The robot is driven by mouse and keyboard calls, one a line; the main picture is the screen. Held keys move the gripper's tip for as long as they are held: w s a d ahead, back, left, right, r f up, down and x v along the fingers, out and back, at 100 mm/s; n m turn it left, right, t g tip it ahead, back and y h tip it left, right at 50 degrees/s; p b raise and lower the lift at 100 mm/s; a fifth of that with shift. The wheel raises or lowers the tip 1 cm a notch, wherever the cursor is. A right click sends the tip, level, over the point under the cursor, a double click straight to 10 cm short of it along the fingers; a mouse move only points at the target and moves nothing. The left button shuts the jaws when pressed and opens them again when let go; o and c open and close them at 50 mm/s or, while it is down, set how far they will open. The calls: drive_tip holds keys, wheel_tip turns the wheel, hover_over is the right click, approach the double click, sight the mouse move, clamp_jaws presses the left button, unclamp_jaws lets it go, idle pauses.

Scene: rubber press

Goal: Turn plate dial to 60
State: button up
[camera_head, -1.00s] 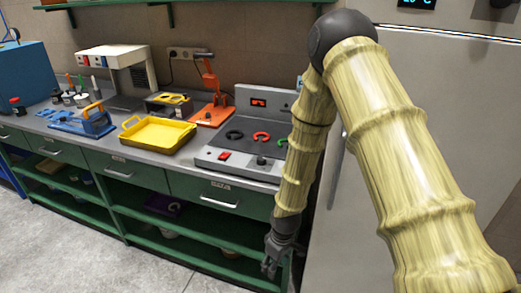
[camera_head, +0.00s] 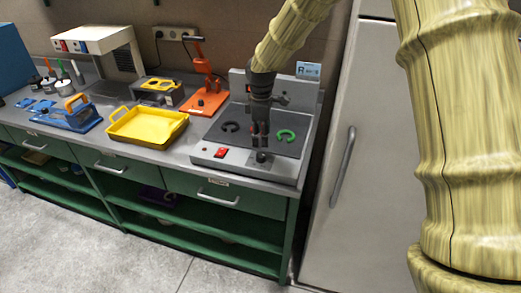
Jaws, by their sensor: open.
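The plate dial (camera_head: 262,157) is a small dark knob on the front panel of the grey heating plate unit (camera_head: 208,161), right of a red switch (camera_head: 221,153). My gripper (camera_head: 260,141) hangs over the plate, pointing down, open, with its fingertips just above or behind the dial in the picture. I cannot tell whether they touch the dial. The dial's setting is too small to read. A black open ring (camera_head: 230,127) and a green open ring (camera_head: 286,135) lie on the dark plate. My gripper and arm hide the unit's display.
An orange hand press (camera_head: 205,102) stands behind left of the unit. A tall grey cabinet (camera_head: 350,130) with a handle stands close on the right.

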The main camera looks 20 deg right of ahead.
sight(261, 155)
drive_tip(key=shift+s+a+f+p, duration=0.1)
drive_tip(key=shift+s+f+p, duration=0.3)
drive_tip(key=shift+f, duration=0.45)
drive_tip(key=f, duration=0.2)
drive_tip(key=w+f+p, duration=0.1)
drive_tip(key=f, duration=0.2)
drive_tip(key=shift+w+f, duration=0.3)
drive_tip(key=shift+w, duration=0.05)
drive_tip(key=shift+s+f+p, duration=0.3)
drive_tip(key=shift+s+p, duration=0.05)
drive_tip(key=shift+w+f, duration=0.35)
drive_tip(key=shift+f, duration=0.4)
drive_tip(key=shift+s+r, duration=0.15)
drive_tip(key=shift+s, duration=0.05)
drive_tip(key=shift+c, duration=0.7)
drive_tip(key=c, duration=0.9)
